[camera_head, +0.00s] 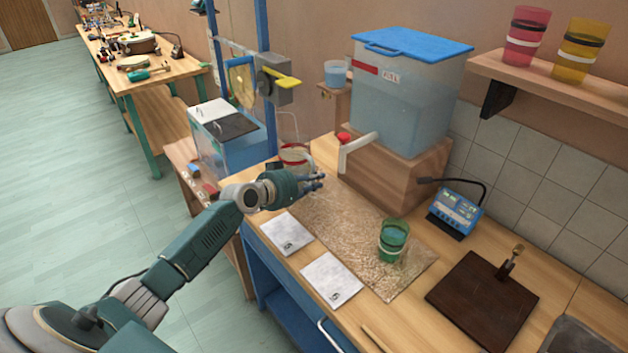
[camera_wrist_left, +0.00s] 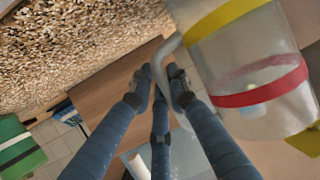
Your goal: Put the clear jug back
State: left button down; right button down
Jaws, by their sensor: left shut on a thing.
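The clear jug (camera_head: 296,158) shows behind my left gripper (camera_head: 318,183) in the head view, near the bench's back left end, partly hidden by the gripper. In the left wrist view the clear jug (camera_wrist_left: 235,55) fills the upper right, with a red band, a yellow band and a pale curved handle. My left gripper (camera_wrist_left: 160,85) is shut on the jug at its handle. I cannot tell whether the jug's base touches the bench. My right gripper is not in view.
A speckled mat (camera_head: 330,215) holds a green cup (camera_head: 393,238). The blue-lidded tank (camera_head: 405,105) with a white spout stands on a wooden block (camera_head: 410,170). White sheets (camera_head: 332,279), a blue meter (camera_head: 455,212) and a dark board (camera_head: 483,300) occupy the bench.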

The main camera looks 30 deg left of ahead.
pick_arm(q)
jog(key=shift+r, duration=0.1)
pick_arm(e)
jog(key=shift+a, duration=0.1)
pick_arm(q)
jog(key=c, duration=1.7)
grip_release()
jog(key=shift+f, duration=0.2)
jog(key=shift+o, duration=0.2)
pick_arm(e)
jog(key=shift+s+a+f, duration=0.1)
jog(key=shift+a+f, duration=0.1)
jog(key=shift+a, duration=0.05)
pick_arm(q)
jog(key=shift+r, duration=0.25)
jog(key=shift+s+a, duration=0.1)
jog(key=shift+s, duration=0.25)
jog(key=b+v, duration=0.1)
jog(key=v, duration=1)
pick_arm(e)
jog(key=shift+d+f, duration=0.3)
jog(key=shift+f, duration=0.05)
